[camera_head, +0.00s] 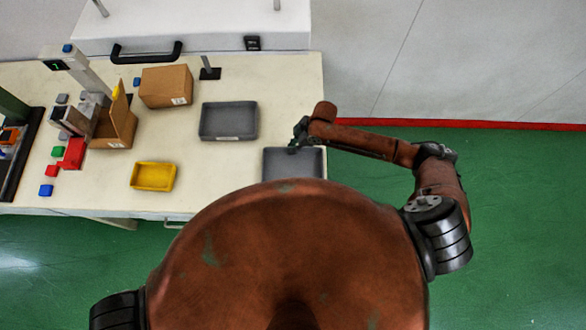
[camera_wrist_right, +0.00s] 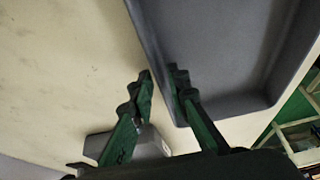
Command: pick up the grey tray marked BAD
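A grey tray (camera_head: 310,170) lies at the table's front right edge, its near part hidden by my body. It also shows large in the right wrist view (camera_wrist_right: 235,105). My right gripper (camera_wrist_right: 161,75) is at its far rim, one finger outside the wall and one inside. The tips are close together; whether they grip the wall is unclear. It also shows in the head view (camera_head: 293,147). A second grey tray (camera_head: 228,120) stands further back to the left, with a white label on its front. I cannot read BAD on either tray. My left gripper is not in view.
A yellow tray (camera_head: 153,177), a closed cardboard box (camera_head: 166,86) and an open box (camera_head: 115,128) stand to the left. Small red, green and blue blocks lie beyond. A small stand (camera_head: 209,72) is behind the second tray. Bare table lies between the trays.

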